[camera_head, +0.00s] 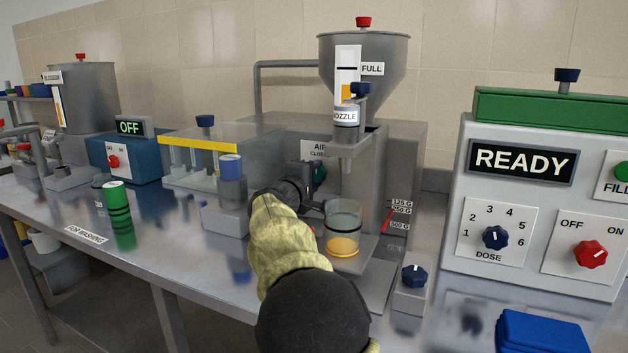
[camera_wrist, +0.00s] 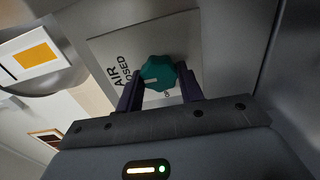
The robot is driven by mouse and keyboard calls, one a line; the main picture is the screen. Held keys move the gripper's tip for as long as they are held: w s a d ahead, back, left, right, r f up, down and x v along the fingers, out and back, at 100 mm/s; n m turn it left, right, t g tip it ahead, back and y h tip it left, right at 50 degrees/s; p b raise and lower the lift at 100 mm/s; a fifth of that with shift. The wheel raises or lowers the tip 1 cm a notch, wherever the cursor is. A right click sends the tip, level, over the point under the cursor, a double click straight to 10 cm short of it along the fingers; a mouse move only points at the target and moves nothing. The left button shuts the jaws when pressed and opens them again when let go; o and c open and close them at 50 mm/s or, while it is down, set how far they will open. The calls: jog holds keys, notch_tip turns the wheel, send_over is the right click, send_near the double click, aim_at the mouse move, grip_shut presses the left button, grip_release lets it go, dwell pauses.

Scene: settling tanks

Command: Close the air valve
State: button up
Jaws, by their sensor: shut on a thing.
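The air valve is a teal faceted knob (camera_wrist: 158,72) on a pale plate (camera_wrist: 110,48) lettered AIR, with a partly hidden CLOSED below it. Another word under the knob is mostly hidden. A pale mark on the knob points left in the wrist view, toward the CLOSED lettering and the left finger. My gripper (camera_wrist: 160,84) has a dark finger on each side of the knob and is shut on it. In the head view, the knob (camera_head: 320,171) shows beside my gripper (camera_head: 309,190), and my forearm covers part of the machine.
A clear cup (camera_head: 343,222) with amber contents stands under the nozzle (camera_head: 346,117), right of my gripper. A blue-capped cylinder (camera_head: 231,180) stands close on the left. A dark blue knob (camera_head: 414,275) is at the front right, near the READY machine (camera_head: 480,235).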

jog(key=shift+f, duration=0.1)
jog(key=o, duration=1)
jog(key=shift+r, duration=0.2)
